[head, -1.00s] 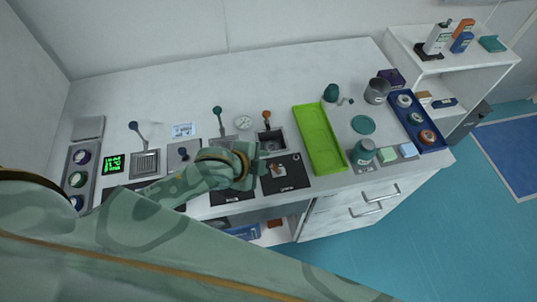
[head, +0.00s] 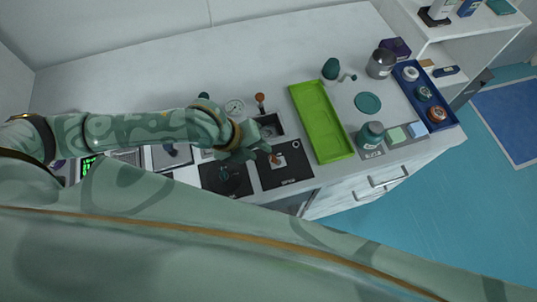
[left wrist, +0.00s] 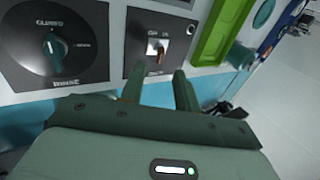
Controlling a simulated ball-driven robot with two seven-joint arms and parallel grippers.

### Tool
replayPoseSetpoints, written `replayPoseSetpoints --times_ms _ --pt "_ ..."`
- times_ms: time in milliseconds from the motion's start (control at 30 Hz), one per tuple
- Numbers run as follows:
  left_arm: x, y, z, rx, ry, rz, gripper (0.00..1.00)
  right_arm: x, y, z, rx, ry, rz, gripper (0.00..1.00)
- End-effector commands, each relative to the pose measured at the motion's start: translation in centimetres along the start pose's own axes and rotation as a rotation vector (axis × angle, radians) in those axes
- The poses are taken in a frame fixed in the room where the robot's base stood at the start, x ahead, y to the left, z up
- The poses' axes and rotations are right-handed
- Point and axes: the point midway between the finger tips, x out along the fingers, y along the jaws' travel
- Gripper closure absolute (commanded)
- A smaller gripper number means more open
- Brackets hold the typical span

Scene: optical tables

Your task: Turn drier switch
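A black panel (left wrist: 128,40) carries a small toggle switch (left wrist: 157,50) in a pale plate, with an orange-brown lever. In the head view the panel (head: 293,172) lies near the counter's front edge, with the switch (head: 275,159) on it. In the head view the left gripper (head: 262,142) hovers just beside the switch. My right gripper is out of view.
A green tray (head: 322,125) lies right of the switch panel. Behind are a small sink (head: 270,126), an orange-topped lever (head: 260,100) and a round gauge (head: 234,106). A green jar (head: 370,135) and a blue tray (head: 440,122) stand further right.

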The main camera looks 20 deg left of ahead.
Motion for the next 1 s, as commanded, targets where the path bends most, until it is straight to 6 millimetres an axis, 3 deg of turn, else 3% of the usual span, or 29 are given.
replayPoseSetpoints --times_ms 100,300,667,800,1000 --pt "2.9 0.1 -0.1 -0.002 0.002 -0.001 0.68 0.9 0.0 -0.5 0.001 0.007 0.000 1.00" --pt "5.5 0.0 0.0 -0.001 0.000 -0.001 0.68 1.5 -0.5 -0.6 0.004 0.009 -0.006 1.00" --pt "6.1 0.0 0.0 -0.001 -0.001 -0.001 0.68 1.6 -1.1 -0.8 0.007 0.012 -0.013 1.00" --pt "6.1 0.0 0.0 -0.001 -0.001 -0.001 1.00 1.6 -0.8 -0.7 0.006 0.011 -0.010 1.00" --pt "6.0 0.0 0.0 -0.001 -0.001 0.001 1.00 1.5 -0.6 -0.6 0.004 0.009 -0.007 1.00"
